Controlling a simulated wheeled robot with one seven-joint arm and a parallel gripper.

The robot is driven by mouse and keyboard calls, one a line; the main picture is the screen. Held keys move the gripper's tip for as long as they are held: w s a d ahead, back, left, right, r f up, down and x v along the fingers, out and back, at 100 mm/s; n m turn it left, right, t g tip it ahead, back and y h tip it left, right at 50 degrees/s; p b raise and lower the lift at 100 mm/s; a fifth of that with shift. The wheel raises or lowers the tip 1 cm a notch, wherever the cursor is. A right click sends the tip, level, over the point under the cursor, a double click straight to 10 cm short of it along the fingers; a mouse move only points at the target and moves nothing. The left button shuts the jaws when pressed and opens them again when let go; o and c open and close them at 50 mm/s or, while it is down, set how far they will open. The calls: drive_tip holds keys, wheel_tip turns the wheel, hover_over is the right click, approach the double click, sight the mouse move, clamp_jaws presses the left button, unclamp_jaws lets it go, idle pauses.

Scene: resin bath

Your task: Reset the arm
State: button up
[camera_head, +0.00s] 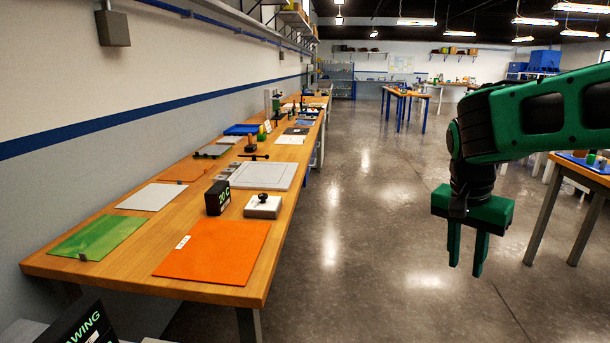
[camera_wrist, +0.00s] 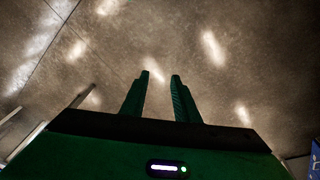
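My gripper (camera_head: 467,258) hangs at the right of the head view, fingers pointing down over bare floor. It is to the right of the long wooden workbench and touches nothing. Its two green fingers stand apart with a clear gap and nothing between them. The wrist view shows the same fingertips (camera_wrist: 160,76) apart, with only the grey floor beyond them. My green arm reaches in from the right edge of the head view, with the wrist bent downward.
The wooden workbench (camera_head: 150,270) runs along the left wall, bearing an orange sheet (camera_head: 215,250), a green sheet (camera_head: 100,238), a black block (camera_head: 217,197) and a white box with a black knob (camera_head: 263,207). Another table (camera_head: 575,178) stands behind my arm. The floor between (camera_head: 340,220) is clear.

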drive_tip(key=s+d+f+n, duration=0.1)
drive_tip(key=s+d+f, duration=0.1)
drive_tip(key=s, duration=0.5)
drive_tip(key=s+d+f+n+y, duration=0.1)
drive_tip(key=s+d+f, duration=0.1)
drive_tip(key=s+d, duration=0.2)
drive_tip(key=s+d+f+n+y, duration=0.1)
drive_tip(key=s+d+f, duration=0.1)
drive_tip(key=s, duration=0.8)
drive_tip(key=shift+s+d+f+n+g, duration=0.3)
drive_tip(key=shift+s+d+f+g, duration=0.1)
drive_tip(key=shift+d, duration=0.05)
drive_tip(key=shift+a, duration=0.1)
